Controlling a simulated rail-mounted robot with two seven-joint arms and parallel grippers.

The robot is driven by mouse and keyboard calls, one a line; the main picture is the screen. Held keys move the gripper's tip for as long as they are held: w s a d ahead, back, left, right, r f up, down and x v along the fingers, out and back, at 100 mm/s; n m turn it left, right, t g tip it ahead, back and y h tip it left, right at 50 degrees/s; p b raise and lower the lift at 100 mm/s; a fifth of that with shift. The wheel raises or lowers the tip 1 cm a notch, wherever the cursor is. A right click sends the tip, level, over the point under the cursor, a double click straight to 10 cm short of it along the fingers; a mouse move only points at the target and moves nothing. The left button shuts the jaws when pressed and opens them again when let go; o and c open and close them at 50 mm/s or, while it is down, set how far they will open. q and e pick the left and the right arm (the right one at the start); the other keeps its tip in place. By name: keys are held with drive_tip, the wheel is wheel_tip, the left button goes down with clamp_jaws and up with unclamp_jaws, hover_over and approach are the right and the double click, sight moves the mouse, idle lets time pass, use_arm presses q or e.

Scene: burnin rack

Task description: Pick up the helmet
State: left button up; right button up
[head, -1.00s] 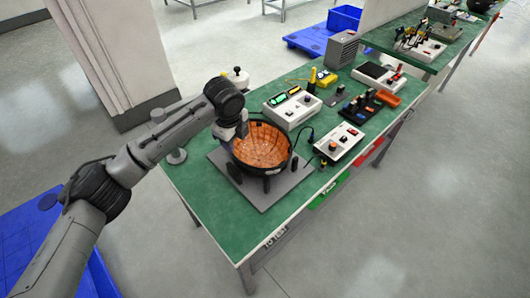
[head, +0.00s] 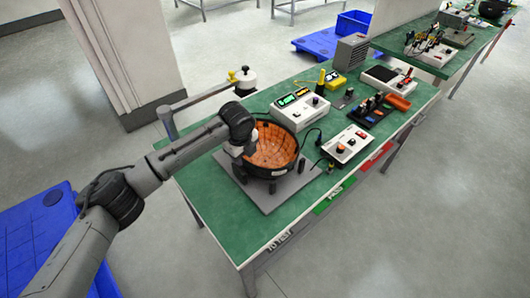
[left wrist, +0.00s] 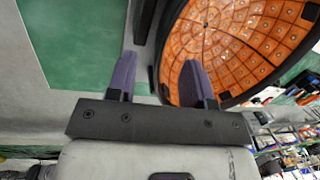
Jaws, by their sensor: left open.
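The helmet (head: 272,146) is an upturned black shell with an orange segmented lining, resting on a grey plate (head: 262,199) on the green table. It fills the upper right of the left wrist view (left wrist: 238,40). My left gripper (head: 236,158) is at the helmet's left rim in the head view, its fingertips partly hidden by my wrist. In the left wrist view the open gripper (left wrist: 157,75) has one finger outside the dark rim and the other overlapping the orange inside. I cannot tell whether either finger touches the helmet. My right gripper is out of view.
A white control box (head: 347,143) stands close to the helmet's right, and a white box with a green display (head: 299,108) stands behind it. A lever arm with a white knob (head: 243,79) is behind my wrist. The table's front left (head: 215,205) is clear.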

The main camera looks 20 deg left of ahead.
sight(245, 160)
use_arm(q)
drive_tip(key=shift+w+a+f+b, duration=0.1)
drive_tip(key=shift+w+f+b, duration=0.15)
drive_tip(key=shift+f, duration=0.5)
drive_tip(key=shift+w+d+f+b, duration=0.1)
drive_tip(key=shift+f+b, duration=0.15)
drive_tip(key=shift+f, duration=0.55)
drive_tip(key=shift+w+a+f+b, duration=0.1)
drive_tip(key=shift+w+f+b, duration=0.15)
drive_tip(key=shift+f, duration=0.5)
clamp_jaws()
